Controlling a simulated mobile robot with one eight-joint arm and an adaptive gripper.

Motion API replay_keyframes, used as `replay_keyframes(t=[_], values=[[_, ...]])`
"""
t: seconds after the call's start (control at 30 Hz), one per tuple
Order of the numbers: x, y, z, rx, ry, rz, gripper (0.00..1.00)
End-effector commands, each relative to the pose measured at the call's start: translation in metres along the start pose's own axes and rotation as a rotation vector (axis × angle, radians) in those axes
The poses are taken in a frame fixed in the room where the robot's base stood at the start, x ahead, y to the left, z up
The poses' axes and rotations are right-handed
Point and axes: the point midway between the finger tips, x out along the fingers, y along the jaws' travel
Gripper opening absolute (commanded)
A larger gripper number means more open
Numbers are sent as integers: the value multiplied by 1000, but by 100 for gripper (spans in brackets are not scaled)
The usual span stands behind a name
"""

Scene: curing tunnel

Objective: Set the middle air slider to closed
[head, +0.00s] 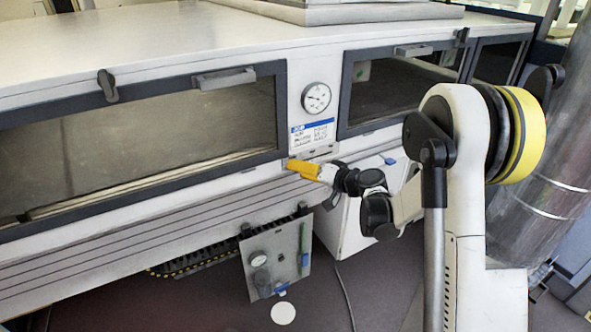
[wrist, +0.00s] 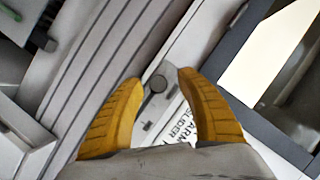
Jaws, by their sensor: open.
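In the head view my gripper (head: 293,165) is at the tunnel's front, just below the blue and white label (head: 312,135) between two windows. The fingers partly hide the slider area there.
A round gauge (head: 316,97) sits above the label. The left window (head: 140,135) and right window (head: 395,85) have dark frames and handles. A grey panel with dials (head: 277,262) hangs below, near the floor. A ribbed ledge (head: 150,235) runs along the front.

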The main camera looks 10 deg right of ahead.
Motion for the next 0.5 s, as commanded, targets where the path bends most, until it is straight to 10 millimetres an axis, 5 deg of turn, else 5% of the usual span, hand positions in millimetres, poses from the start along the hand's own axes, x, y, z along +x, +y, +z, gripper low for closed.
replay_keyframes(t=[0.3,0.5], values=[[-71,0,0,1,1,2,44],[-98,0,0,0,-1,0,44]])
